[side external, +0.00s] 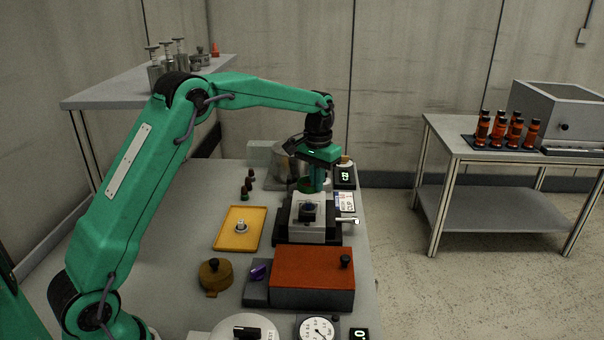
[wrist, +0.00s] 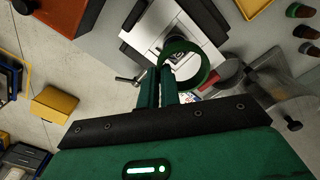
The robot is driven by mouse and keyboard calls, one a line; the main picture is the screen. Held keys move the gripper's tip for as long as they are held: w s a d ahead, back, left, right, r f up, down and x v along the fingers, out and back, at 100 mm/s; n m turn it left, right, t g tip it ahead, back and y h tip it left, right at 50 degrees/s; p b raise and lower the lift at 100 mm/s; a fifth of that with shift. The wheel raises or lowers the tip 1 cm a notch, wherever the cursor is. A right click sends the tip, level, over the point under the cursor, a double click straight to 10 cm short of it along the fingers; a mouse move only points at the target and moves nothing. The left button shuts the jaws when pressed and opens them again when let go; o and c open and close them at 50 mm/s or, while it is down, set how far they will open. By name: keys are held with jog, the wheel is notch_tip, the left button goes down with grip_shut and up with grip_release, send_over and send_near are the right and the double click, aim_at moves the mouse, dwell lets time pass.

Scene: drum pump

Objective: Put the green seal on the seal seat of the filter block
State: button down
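The green seal (side external: 306,184) is a ring held at the tips of my gripper (side external: 318,188). In the wrist view the seal (wrist: 205,72) extends to the right of my gripper (wrist: 165,72), whose two green fingers are close together on its rim. The filter block (side external: 303,232) is a pale block on a dark base. The seal is in the air above and behind it in the side view. A dark round opening (side external: 309,206) shows on its top. In the wrist view the block (wrist: 190,30) lies beyond the fingers, and the seal partly covers it.
A yellow tray (side external: 225,240) with a small metal part is left of the block. A red-topped box (side external: 312,268) stands in front. A metal pot (side external: 284,165) is behind. Several small dark stoppers (side external: 245,190) stand at the back left. A lever (wrist: 127,80) sticks out beside the block.

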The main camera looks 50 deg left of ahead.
jog(key=shift+f, duration=1.15)
jog(key=shift+f, duration=2.05)
dwell(2.6)
jog(key=c, duration=1.5)
grip_release()
jog(key=shift+c, duration=0.2)
jog(key=shift+o, duration=0.2)
jog(key=shift+a, duration=0.15)
jog(key=shift+r, duration=0.15)
jog(key=shift+o, duration=0.6)
jog(key=shift+r, duration=3.9)
